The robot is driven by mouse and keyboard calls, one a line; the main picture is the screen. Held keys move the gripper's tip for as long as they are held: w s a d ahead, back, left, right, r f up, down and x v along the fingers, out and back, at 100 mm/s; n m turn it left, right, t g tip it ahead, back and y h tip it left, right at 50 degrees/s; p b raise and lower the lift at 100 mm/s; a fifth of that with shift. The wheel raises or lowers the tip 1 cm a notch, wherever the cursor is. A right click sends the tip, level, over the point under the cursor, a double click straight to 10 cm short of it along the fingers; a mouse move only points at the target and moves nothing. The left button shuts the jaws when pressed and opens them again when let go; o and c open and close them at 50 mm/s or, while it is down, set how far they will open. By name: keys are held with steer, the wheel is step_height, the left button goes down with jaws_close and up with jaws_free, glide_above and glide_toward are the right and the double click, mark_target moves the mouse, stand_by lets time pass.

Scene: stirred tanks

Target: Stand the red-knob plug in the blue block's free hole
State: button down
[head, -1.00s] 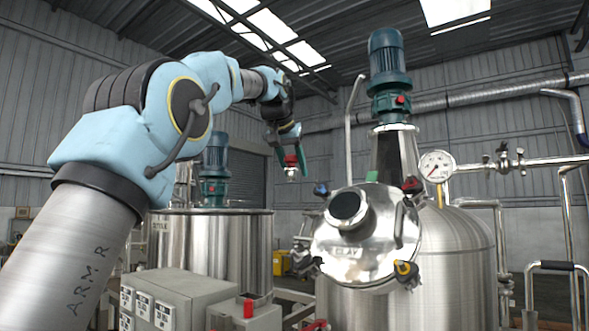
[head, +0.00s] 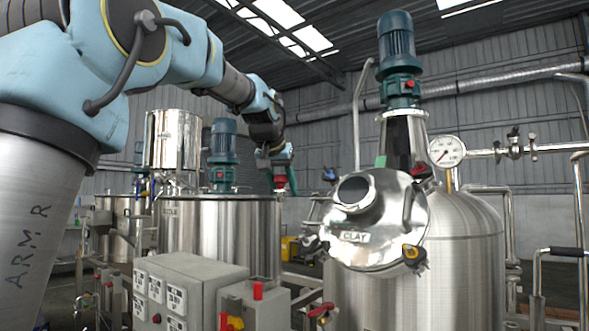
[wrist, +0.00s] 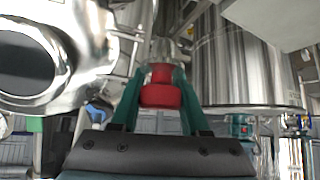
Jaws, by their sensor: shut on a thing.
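My gripper (head: 283,180) is in the middle of the head view, in the air in front of the far tank and left of the open manway. Its teal fingers are shut on the red-knob plug (head: 280,182). The wrist view shows the red knob (wrist: 160,95) between both fingers (wrist: 160,76). The plug's lower part is mostly hidden behind the knob there. I cannot make out the blue block or its free hole in either view.
A polished tank lid marked CLAY (head: 375,250), with knobbed clamps, is right of my gripper. A grey control box (head: 175,290) and a smaller box with a red cylinder (head: 258,291) are at the lower left.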

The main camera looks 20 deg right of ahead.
steer(key=a+f+n+y, duration=0.2)
steer(key=a+f, duration=1.1)
steer(key=f, duration=0.9)
steer(key=a+f+n+t+y, duration=0.1)
steer(key=a+f+n+y, duration=0.1)
steer(key=a+f, duration=1.1)
steer(key=a+f+n+t+y, duration=0.1)
steer(key=a+f+n, duration=0.3)
steer(key=a+f, duration=0.9)
step_height(320, 180, down, 20)
steer(key=shift+s+a+f+y, duration=0.15)
steer(key=shift+s+a+y, duration=0.25)
steer(key=shift+y, duration=0.1)
